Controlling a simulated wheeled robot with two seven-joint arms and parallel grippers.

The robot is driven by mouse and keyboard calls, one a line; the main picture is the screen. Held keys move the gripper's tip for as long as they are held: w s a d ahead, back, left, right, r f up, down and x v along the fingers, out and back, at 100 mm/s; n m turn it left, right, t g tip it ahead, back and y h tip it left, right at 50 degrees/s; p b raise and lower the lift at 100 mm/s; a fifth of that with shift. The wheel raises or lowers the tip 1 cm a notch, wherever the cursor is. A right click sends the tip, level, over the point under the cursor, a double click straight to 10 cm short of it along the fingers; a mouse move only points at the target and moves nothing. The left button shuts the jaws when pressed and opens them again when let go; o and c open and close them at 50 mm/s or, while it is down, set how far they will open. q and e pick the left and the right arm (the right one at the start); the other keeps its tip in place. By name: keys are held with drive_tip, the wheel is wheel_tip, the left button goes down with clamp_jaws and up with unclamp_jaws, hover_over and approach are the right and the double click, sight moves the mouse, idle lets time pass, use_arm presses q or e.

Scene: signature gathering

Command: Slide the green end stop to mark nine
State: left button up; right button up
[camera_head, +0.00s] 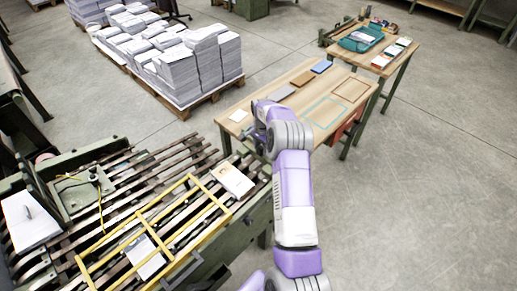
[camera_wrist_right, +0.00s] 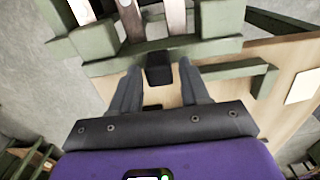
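My right gripper (camera_head: 258,143) is by the far right end of the slatted bench, beside the wooden table, and is partly hidden by its own wrist. In the right wrist view its two dark fingers (camera_wrist_right: 157,72) are apart, with a black knob (camera_wrist_right: 158,68) between their tips. I cannot tell if they touch it. A green crosspiece (camera_wrist_right: 200,48) with raised green blocks (camera_wrist_right: 220,18) lies just beyond the knob; it looks like the end stop. No numbered mark is readable. My left gripper is not in view.
The slatted bench (camera_head: 150,172) carries a yellow frame (camera_head: 120,228) and a book (camera_head: 233,181). The wooden table (camera_head: 290,113) holds flat pads and outlined areas. Paper stacks on a pallet (camera_head: 214,93) stand behind. The floor at right is clear.

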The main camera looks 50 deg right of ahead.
drive_tip(key=shift+o, duration=0.4)
drive_tip(key=shift+a, duration=0.2)
wheel_tip(320, 180, up, 8)
drive_tip(key=shift+f+p, duration=0.25)
drive_tip(key=shift+p, duration=0.6)
